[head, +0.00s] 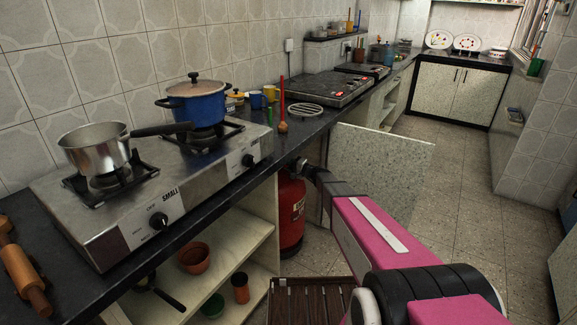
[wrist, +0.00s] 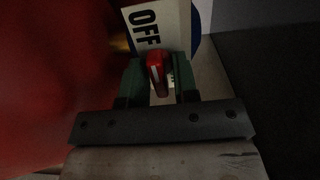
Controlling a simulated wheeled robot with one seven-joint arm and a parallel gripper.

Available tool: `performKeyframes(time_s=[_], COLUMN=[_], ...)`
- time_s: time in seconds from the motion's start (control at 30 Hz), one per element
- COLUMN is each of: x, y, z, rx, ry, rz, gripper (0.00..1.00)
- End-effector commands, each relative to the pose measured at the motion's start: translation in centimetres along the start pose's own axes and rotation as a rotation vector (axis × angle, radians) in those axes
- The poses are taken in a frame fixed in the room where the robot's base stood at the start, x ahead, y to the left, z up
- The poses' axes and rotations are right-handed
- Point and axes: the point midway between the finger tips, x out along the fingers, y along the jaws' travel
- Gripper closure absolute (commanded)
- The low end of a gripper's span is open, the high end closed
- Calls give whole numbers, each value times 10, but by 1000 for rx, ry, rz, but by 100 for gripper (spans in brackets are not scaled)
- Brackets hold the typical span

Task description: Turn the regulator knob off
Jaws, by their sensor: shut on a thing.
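The regulator knob (wrist: 155,66) is small and red. It shows in the wrist view between the two green fingers of my gripper (wrist: 161,82), which is shut on it. A white plate with the word OFF (wrist: 146,28) stands just beyond the knob, its lettering turned sideways. The red gas cylinder (head: 291,212) stands under the counter in the head view. Its red side (wrist: 55,85) fills the left of the wrist view. In the head view my gripper (head: 298,165) is at the cylinder's top, and the knob itself is hidden there.
The dark counter edge (head: 205,205) runs just above the cylinder. An open speckled cabinet door (head: 385,165) stands right behind my arm. A shelf (head: 225,255) with pots is left of the cylinder, and a slatted wooden crate (head: 305,300) is in front. The floor at right is clear.

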Motion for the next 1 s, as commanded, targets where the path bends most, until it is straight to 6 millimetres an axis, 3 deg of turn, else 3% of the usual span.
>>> performKeyframes(time_s=[0.53,0.57,0.87,1.0], x=[-1,-1,-2,-13], y=[1,1,0,0], z=[0,0,0,1], rx=[21,21,21,21], ry=[0,0,0,1], rz=[3,3,1,1], gripper=[96,63,62,62])
